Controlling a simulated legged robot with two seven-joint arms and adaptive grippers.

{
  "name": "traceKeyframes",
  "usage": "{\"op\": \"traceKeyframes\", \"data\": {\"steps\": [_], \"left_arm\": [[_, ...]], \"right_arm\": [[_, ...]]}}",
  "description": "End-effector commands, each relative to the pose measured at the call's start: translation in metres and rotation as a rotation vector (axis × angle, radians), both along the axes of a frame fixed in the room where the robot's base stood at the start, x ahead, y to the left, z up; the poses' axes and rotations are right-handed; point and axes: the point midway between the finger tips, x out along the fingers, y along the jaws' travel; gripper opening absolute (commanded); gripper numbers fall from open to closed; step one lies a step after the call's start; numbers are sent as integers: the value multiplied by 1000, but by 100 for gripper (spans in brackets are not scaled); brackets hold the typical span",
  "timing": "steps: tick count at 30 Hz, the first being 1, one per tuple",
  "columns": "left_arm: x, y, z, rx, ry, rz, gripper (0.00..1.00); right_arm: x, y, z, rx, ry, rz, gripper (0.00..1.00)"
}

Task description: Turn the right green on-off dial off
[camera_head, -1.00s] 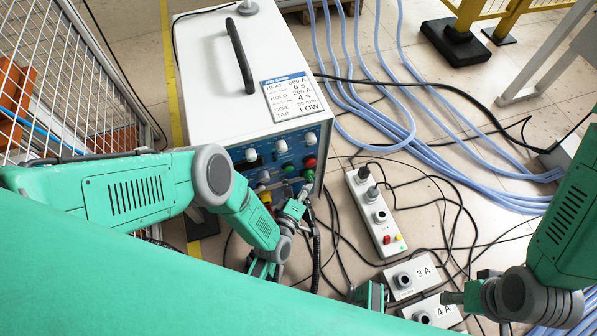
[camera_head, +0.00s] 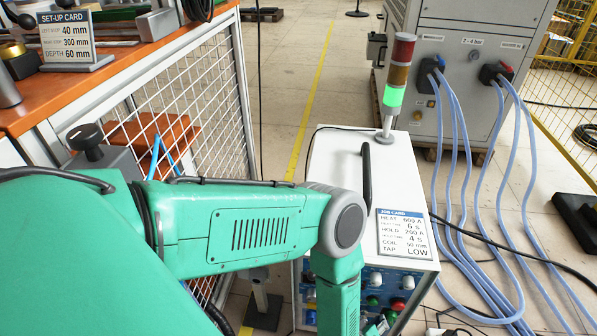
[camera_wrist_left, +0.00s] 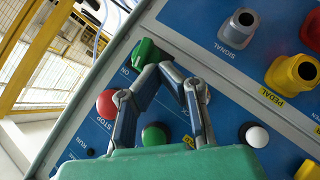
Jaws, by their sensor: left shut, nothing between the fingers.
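In the left wrist view a green dial (camera_wrist_left: 146,52) with a raised grip sits on the blue panel (camera_wrist_left: 185,45), near an "ON" label. My left gripper (camera_wrist_left: 160,70) is shut and empty, its fingertips right beside the dial. I cannot tell whether they touch it. In the head view the induction heater (camera_head: 332,160) is a white box with a blue front panel (camera_head: 372,280). My left arm hides much of that panel, and the gripper is mostly hidden low behind it. My right gripper is out of view.
A red stop button (camera_wrist_left: 105,103), a green button (camera_wrist_left: 153,135), a white knob (camera_wrist_left: 253,135) and a yellow pedal connector (camera_wrist_left: 290,75) surround the fingers. The signal tower (camera_head: 394,85) shows green light. Blue hoses (camera_head: 465,190) run on the right. An orange bench (camera_head: 100,75) stands left.

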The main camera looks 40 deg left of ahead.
Motion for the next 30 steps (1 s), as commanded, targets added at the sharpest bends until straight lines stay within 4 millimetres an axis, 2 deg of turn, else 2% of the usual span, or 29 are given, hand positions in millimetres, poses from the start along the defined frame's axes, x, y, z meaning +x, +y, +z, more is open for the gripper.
{"op": "traceKeyframes", "data": {"steps": [1,3,20,23,30], "left_arm": [[-7,11,12,4,7,2,0],[-12,19,23,1,4,4,0],[-103,23,75,-3,4,2,0],[-98,30,96,61,77,-94,0],[-110,52,132,198,250,-287,0]], "right_arm": [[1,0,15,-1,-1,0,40],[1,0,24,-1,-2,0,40],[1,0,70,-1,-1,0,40],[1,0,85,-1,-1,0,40],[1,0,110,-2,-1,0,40]]}}
